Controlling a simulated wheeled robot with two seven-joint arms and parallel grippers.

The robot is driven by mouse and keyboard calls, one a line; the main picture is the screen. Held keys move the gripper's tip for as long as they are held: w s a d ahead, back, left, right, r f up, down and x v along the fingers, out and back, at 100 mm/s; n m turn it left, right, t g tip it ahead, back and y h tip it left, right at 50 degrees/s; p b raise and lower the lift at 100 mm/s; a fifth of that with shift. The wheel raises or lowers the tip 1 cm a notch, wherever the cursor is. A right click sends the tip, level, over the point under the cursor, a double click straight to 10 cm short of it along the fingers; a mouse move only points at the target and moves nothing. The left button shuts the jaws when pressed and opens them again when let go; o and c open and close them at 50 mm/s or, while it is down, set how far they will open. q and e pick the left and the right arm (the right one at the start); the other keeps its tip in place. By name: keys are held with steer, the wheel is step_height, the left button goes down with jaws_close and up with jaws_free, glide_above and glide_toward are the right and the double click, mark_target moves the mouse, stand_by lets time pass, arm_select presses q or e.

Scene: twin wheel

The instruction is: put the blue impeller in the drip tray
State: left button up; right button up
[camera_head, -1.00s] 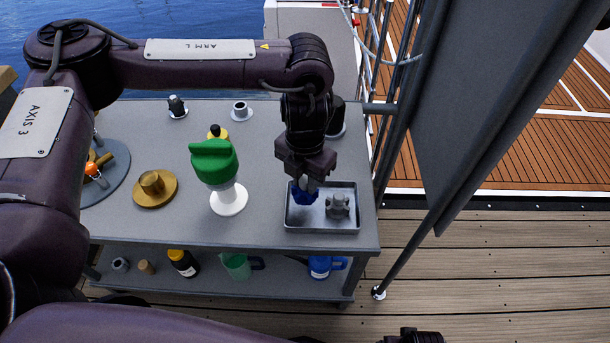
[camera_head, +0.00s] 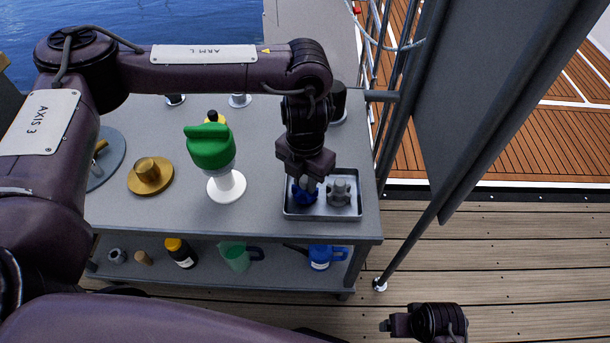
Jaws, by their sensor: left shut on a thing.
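The blue impeller (camera_head: 301,197) is in the left part of the drip tray (camera_head: 320,216), a shallow grey metal tray at the front right of the table. My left gripper (camera_head: 306,183) points down over it and is shut on it; the fingers hide part of the impeller. I cannot tell whether the impeller touches the tray floor. A grey impeller (camera_head: 339,193) sits in the tray's right part, just beside the blue one. My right gripper (camera_head: 384,326) shows at the bottom edge, away from the table; its fingers are too small to read.
A green-topped object on a white base (camera_head: 226,188) stands left of the tray, with a brass flanged part (camera_head: 150,176) further left. The lower shelf holds a blue mug (camera_head: 320,257), a green jug (camera_head: 235,256) and bottles. A grey panel (camera_head: 500,90) rises at right.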

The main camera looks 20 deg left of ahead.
steer(key=shift+r, duration=0.15)
arm_select(q)
steer(key=shift+f, duration=0.4)
arm_select(e)
steer(key=shift+f, duration=0.2)
arm_select(q)
steer(key=o, duration=1.1)
steer(key=shift+c, duration=0.2)
steer(key=shift+o, duration=0.3)
steer(key=shift+o, duration=1.3)
arm_select(e)
steer(key=shift+r, duration=0.15)
arm_select(q)
step_height(320, 180, up, 3)
step_height(320, 180, up, 5)
steer(key=shift+f+p, duration=0.2)
steer(key=shift+p, duration=0.6)
steer(key=shift+r, duration=0.15)
arm_select(e)
steer(key=f, duration=0.5)
steer(key=shift+s+d, duration=0.1)
steer(key=shift+d, duration=0.2)
